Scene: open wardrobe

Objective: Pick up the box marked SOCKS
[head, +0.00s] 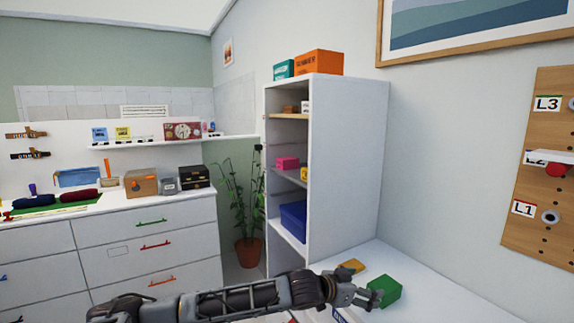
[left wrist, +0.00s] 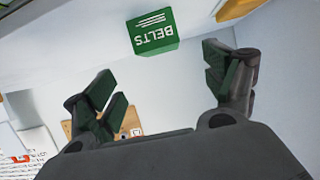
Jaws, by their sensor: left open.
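I cannot read the word SOCKS on any box in these frames. My left gripper (head: 362,295) is open and empty, low over the white surface; its two fingers stand wide apart in the left wrist view (left wrist: 162,88). A green box (head: 384,291) lies right beside the fingertips. In the left wrist view this green box (left wrist: 152,34) reads BELTS, upside down, and sits beyond the gap between the fingers. A yellow box (head: 351,266) lies behind it, and its edge shows at the top of the left wrist view (left wrist: 238,8). My right gripper is not in view.
An open white shelf unit (head: 345,160) holds a blue bin (head: 293,219) and a pink box (head: 287,163). Teal (head: 284,69) and orange (head: 319,63) boxes stand on top. A partly hidden blue-lettered item (head: 340,315) lies below my gripper. The white surface (head: 430,290) is clear at right.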

